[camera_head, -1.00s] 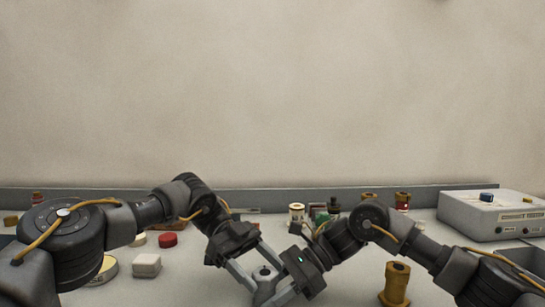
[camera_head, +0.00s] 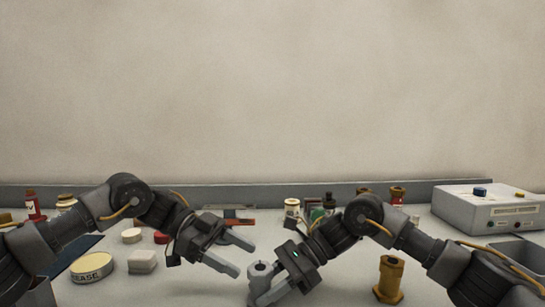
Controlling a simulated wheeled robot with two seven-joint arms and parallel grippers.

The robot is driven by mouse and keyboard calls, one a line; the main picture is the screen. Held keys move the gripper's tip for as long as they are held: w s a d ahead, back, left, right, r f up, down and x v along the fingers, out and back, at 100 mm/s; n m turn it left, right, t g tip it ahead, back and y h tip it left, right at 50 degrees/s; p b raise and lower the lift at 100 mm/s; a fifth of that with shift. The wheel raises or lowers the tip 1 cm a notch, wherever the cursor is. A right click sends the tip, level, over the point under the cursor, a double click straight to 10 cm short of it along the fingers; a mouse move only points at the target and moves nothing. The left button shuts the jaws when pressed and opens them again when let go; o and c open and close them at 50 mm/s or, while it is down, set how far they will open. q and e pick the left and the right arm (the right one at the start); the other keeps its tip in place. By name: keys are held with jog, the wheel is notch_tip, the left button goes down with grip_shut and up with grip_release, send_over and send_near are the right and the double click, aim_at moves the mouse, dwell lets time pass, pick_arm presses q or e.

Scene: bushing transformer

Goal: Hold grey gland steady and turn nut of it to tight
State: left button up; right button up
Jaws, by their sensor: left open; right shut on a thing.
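The grey gland (camera_head: 262,271) stands upright at the front middle of the bench, a small grey cylinder with a dark hole in its top. My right gripper (camera_head: 262,288) is shut on the gland low down, reaching in from the right. Its fingers cover part of the gland's lower body, and where the nut ends and the body begins is too small to tell. My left gripper (camera_head: 238,257) is open and empty, above and to the left of the gland, with its fingers pointing right and apart from it.
A brass gland (camera_head: 390,279) stands to the right of my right gripper. A white box with knobs (camera_head: 488,211) is at the right. A grease tin (camera_head: 92,268), a white block (camera_head: 142,262) and a red cap (camera_head: 161,237) lie at the left. Small bottles and fittings line the back.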

jog(key=shift+f, duration=0.15)
pick_arm(q)
jog(key=v, duration=0.8)
jog(key=w+d+r+m+t, duration=0.5)
jog(key=d+r+m+t, duration=0.15)
jog(key=m, duration=0.45)
jog(key=s+d+r+m+t+h, duration=0.1)
jog(key=s+d+r+m, duration=0.3)
jog(key=r, duration=0.5)
jog(key=s+d+r+m+t+h, duration=0.1)
jog(key=s+d+r+m+h, duration=0.2)
jog(key=r, duration=0.6)
jog(key=shift+s+d+r+m+h, duration=0.35)
jog(key=shift+s+d+m, duration=0.1)
jog(key=shift+m, duration=0.25)
jog(key=shift+w, duration=0.1)
pick_arm(e)
jog(key=o, duration=0.8)
